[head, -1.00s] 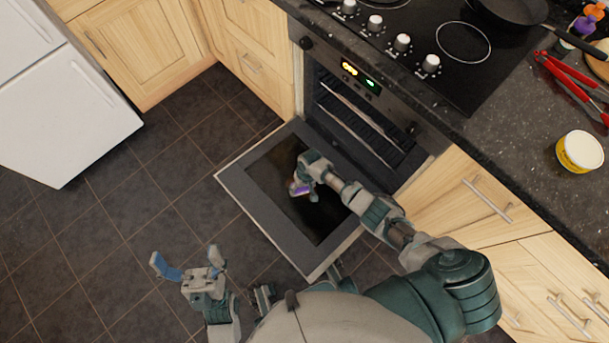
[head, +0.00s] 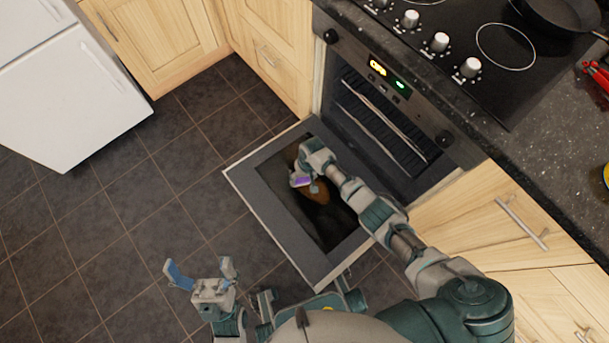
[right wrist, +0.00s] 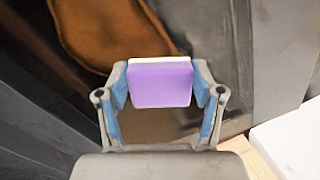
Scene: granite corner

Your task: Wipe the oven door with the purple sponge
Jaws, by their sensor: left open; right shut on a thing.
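The oven door (head: 258,190) is folded down open, its dark glass panel facing up with a brown patch (head: 318,193) on it. My right gripper (head: 303,180) is over the glass and shut on the purple sponge (right wrist: 161,84). The sponge has a pale far side and sits between the two blue-padded fingers in the right wrist view. The brown patch also shows beyond it there. I cannot tell whether the sponge touches the glass. My left gripper (head: 200,270) is open and empty above the floor, left of the door.
The oven (head: 385,110) stands open behind the door, below a hob with knobs and a black pan (head: 565,12). Wooden cabinets (head: 165,45) flank it. A white appliance (head: 70,90) stands at the left. The tiled floor (head: 120,230) between is clear.

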